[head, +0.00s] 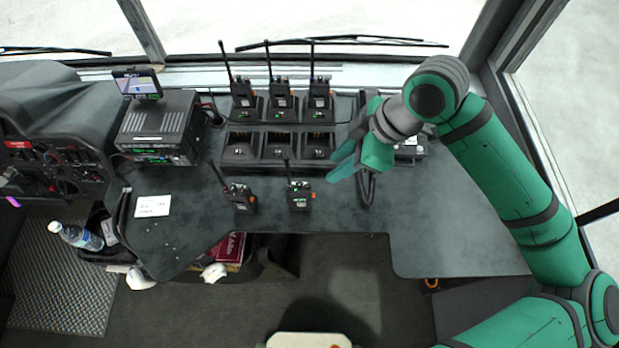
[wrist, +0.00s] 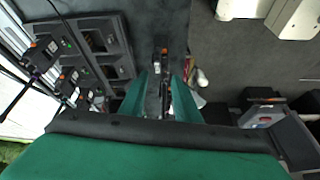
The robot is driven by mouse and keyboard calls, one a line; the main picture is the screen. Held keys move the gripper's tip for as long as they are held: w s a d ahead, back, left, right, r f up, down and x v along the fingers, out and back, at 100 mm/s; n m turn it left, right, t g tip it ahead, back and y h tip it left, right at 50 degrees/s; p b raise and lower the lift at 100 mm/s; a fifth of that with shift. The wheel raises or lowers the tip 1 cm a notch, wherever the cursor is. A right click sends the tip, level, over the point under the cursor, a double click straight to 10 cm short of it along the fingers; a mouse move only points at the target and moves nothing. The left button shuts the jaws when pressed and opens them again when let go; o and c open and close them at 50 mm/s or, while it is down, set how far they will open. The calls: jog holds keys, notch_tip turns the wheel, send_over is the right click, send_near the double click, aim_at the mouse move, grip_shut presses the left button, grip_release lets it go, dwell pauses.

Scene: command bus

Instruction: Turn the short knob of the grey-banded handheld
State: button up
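Two black handhelds stand on the dark desk: a right one (head: 299,197) with a green-lit face and a left one (head: 240,199) with a tilted antenna. Three more handhelds, at left (head: 243,102), middle (head: 281,101) and right (head: 319,101), stand in the back chargers. I cannot make out a grey band or the short knobs, so I cannot tell which is the grey-banded one. My gripper (head: 343,166) is above the desk, up and right of the right front handheld. In the wrist view its fingers (wrist: 160,85) are apart, with a handheld (wrist: 162,50) showing beyond them; no contact is visible.
Empty charger cradles (head: 279,148) stand in front of the back row. A radio unit (head: 158,135) with a small screen sits at left, and a white card (head: 152,206) lies near it. The desk's right part is clear.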

aim_at(309, 186)
jog(key=shift+n, duration=0.7)
jog(key=x, duration=0.3)
jog(key=a+x, duration=0.1)
jog(key=x, duration=0.5)
jog(key=shift+s+a+r, duration=0.2)
jog(key=shift+s+a, duration=0.05)
jog(key=shift+s, duration=0.15)
jog(key=shift+h, duration=0.3)
grip_shut()
